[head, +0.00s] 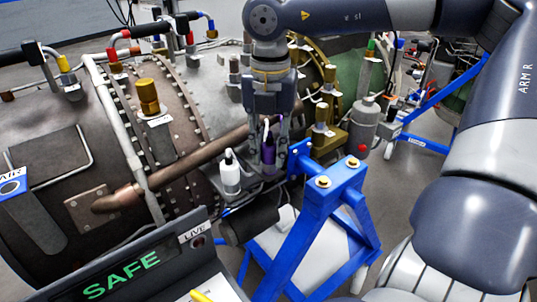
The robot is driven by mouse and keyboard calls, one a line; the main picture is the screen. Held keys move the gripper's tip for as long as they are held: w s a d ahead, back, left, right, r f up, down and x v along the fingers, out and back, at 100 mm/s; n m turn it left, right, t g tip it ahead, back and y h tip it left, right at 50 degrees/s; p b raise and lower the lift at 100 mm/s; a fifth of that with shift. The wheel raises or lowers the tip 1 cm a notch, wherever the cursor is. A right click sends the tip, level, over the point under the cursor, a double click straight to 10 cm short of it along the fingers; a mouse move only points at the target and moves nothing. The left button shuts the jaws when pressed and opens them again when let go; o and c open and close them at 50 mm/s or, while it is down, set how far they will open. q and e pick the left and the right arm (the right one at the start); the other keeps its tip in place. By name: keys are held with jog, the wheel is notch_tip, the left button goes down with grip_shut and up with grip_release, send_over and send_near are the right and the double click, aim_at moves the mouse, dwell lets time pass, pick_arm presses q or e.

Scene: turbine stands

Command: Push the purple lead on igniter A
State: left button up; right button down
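My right gripper (268,160) comes down from above at the middle of the head view, its fingers pointing down. It is shut on the purple lead (268,154), with one finger on each side of it. The purple lead stands roughly upright on the turbine's near side. The fingers hide part of it, and I cannot tell how far it sits on the igniter below. A white lead or bottle-shaped fitting (230,176) stands just to the left. No label for igniter A is readable. My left gripper is not in view.
A blue stand (325,200) is close at the right and below the gripper. A panel reading SAFE (122,280) is at the front left. A brown pipe (190,167) and a brass fitting (148,97) lie left.

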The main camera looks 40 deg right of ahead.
jog(key=shift+r, duration=0.3)
jog(key=shift+r+p, duration=0.3)
jog(key=shift+p, duration=0.1)
jog(key=shift+r+p, duration=0.45)
jog(key=shift+r, duration=0.5)
notch_tip(320, 180, up, 11)
jog(key=p, duration=0.7)
notch_tip(320, 180, up, 14)
jog(key=p, duration=1)
send_over(270, 144)
